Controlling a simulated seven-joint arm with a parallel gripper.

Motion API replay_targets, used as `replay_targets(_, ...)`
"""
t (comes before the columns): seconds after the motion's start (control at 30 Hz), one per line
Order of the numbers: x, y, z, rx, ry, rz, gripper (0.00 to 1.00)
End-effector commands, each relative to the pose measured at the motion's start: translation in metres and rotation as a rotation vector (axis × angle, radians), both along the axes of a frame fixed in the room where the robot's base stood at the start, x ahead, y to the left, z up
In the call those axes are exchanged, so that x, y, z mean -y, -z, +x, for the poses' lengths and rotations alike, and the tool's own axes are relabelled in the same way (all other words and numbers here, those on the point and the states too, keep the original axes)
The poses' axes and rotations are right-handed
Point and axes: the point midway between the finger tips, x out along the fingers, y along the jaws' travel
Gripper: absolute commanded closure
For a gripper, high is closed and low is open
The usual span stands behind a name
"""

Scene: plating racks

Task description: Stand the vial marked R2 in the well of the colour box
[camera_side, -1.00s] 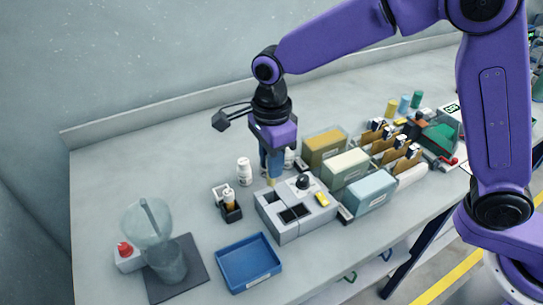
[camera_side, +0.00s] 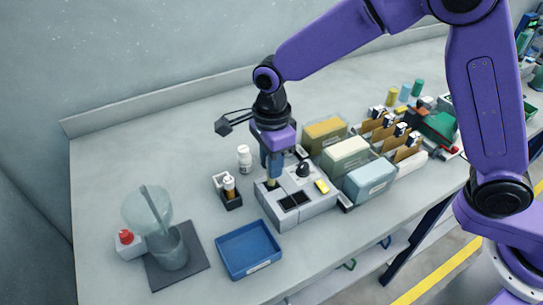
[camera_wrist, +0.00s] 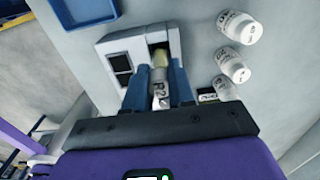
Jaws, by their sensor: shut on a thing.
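My gripper (camera_wrist: 160,92) is shut on a pale vial whose label reads R2 (camera_wrist: 160,95) in the wrist view. The vial has a cream top end. The grey colour box (camera_wrist: 108,46) lies just beyond it, with a dark opening right at the vial's far end. In the side view my gripper (camera_side: 272,180) is over the left back part of the colour box (camera_side: 290,219), at its square well. The fingers hide most of the vial there, and I cannot tell how deep its lower end is.
White bottles (camera_wrist: 240,27) stand beside the box; one white bottle (camera_side: 244,160) shows behind it. A small black holder with a vial (camera_side: 229,188) is to the left. A blue tray (camera_side: 249,250) lies in front, and coloured bins (camera_side: 369,180) stand to the right.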

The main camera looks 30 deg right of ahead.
Motion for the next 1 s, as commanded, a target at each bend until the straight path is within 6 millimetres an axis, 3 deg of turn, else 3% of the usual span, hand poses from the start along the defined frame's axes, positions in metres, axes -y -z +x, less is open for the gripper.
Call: replay_targets(1.0,0.0,0.039,0.0,-0.001,0.0,-0.001,1.0)
